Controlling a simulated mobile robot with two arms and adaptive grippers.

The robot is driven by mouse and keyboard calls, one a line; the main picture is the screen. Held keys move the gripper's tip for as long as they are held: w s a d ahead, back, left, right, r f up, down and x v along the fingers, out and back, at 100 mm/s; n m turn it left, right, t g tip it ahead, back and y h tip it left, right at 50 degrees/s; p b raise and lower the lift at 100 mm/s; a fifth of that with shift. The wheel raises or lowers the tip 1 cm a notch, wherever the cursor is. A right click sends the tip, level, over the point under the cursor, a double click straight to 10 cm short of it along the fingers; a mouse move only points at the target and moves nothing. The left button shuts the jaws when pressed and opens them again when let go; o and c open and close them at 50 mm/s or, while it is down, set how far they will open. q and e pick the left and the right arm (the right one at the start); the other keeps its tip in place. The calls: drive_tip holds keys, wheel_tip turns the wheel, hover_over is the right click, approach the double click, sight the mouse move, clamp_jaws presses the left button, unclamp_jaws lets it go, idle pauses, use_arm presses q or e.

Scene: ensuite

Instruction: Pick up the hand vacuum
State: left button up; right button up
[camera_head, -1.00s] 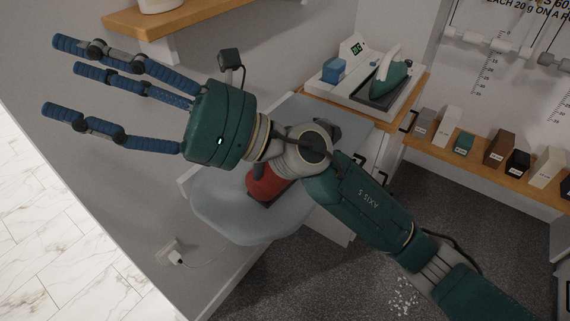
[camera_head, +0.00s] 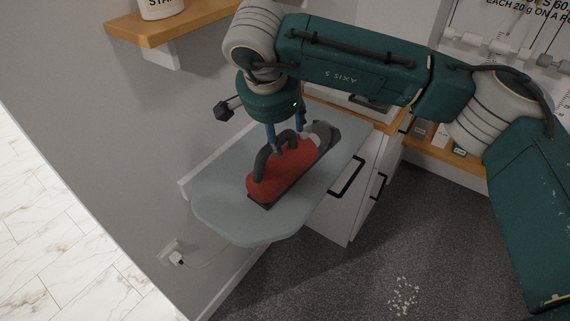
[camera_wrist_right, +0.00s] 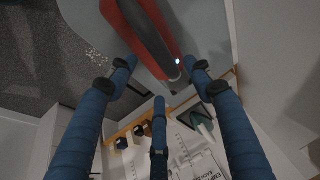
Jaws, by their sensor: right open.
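The red hand vacuum (camera_head: 278,172) with a dark handle and a grey nose lies on the pale grey ironing board. My right gripper (camera_head: 285,143) points down from above and its blue fingers reach to the vacuum's upper side, near the handle. In the right wrist view the vacuum (camera_wrist_right: 150,30) shows at the top, beyond the spread, open fingers (camera_wrist_right: 162,85). Nothing is held between them. I cannot tell whether a finger touches the vacuum. Part of the handle side is hidden by the fingers. My left gripper is not in view.
The ironing board (camera_head: 228,212) juts from the wall beside white drawers (camera_head: 345,205). A wooden shelf (camera_head: 170,22) with a white container (camera_head: 160,8) is at the upper left. A plug (camera_head: 176,257) sits in the wall socket. White bits (camera_head: 403,297) lie on the carpet.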

sight(283, 138)
drive_tip(key=shift+w+d+f, duration=0.1)
drive_tip(key=shift+w+f, duration=0.1)
drive_tip(key=shift+f, duration=0.15)
drive_tip(key=p+x, duration=0.3)
drive_tip(key=x, duration=0.1)
drive_tip(key=shift+w+f, duration=0.3)
drive_tip(key=shift+w, duration=0.05)
drive_tip(key=shift+w+f, duration=0.15)
drive_tip(key=shift+f, duration=0.15)
clamp_jaws()
drive_tip(key=shift+r, duration=0.15)
